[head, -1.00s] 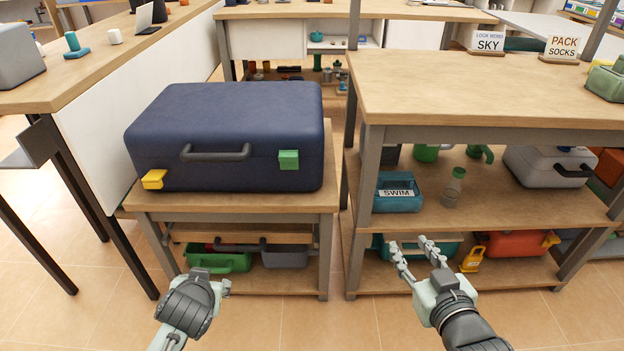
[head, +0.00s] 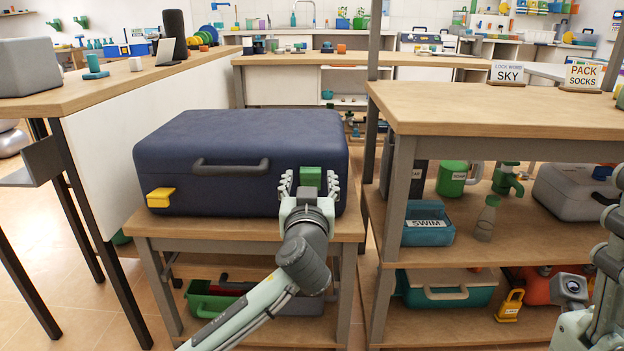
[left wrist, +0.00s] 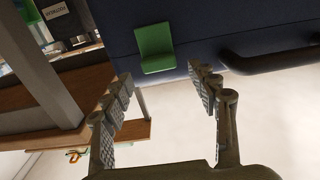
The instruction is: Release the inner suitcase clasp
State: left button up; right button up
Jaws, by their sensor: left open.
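The dark blue suitcase (head: 225,145) lies flat on a small wooden table, its black handle (head: 230,168) facing me. A green clasp (head: 311,177) is on its front face right of the handle, and a yellow clasp (head: 160,196) juts out at the front left. My left gripper (head: 309,183) is open and empty, its fingers either side of the green clasp in the head view. In the left wrist view, the green clasp (left wrist: 155,47) stands upright against the suitcase, beyond the open fingertips (left wrist: 160,75) and apart from them. My right gripper's fingers are out of view.
The table (head: 345,228) has a lower shelf with a green bin (head: 205,300). A shelved bench (head: 500,112) stands close on the right, with a blue SWIM box (head: 427,224). A workbench (head: 150,62) runs along the left.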

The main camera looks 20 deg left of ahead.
aim_at(310, 181)
pick_arm(q)
jog(key=shift+x, duration=1.35)
jog(key=shift+f, duration=0.1)
jog(key=c, duration=1.1)
